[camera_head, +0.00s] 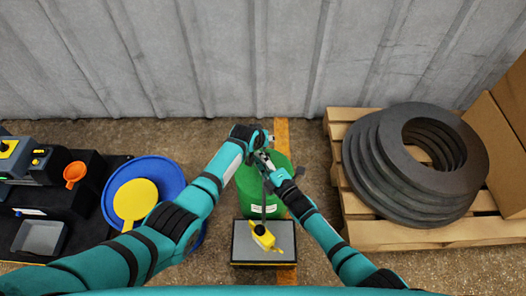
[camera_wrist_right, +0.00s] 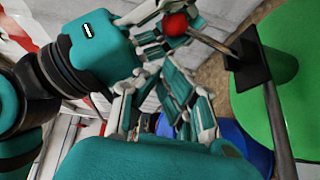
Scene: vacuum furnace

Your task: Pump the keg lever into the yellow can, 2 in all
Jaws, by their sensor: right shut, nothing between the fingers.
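The green keg (camera_head: 281,163) stands by the wall, partly hidden by my arms. In the right wrist view the keg (camera_wrist_right: 289,105) is at the right, with a black pump head (camera_wrist_right: 248,62) and a thin lever ending in a red knob (camera_wrist_right: 175,25). A grey spout (camera_head: 264,203) runs toward the yellow can (camera_head: 263,238), which stands on a grey-topped platform (camera_head: 243,249). My left gripper (camera_head: 262,139) is over the keg top near the knob; its grip is unclear. My right gripper (camera_head: 265,163) is shut and empty, close beside the left one.
A pallet (camera_head: 390,232) with stacked dark rings (camera_head: 372,175) stands at the right. A blue drum (camera_head: 171,173) with a yellow piece (camera_head: 135,200) on it is at the left. Beyond it is a dark bench with an orange funnel (camera_head: 75,172). A corrugated wall (camera_head: 230,60) closes the back.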

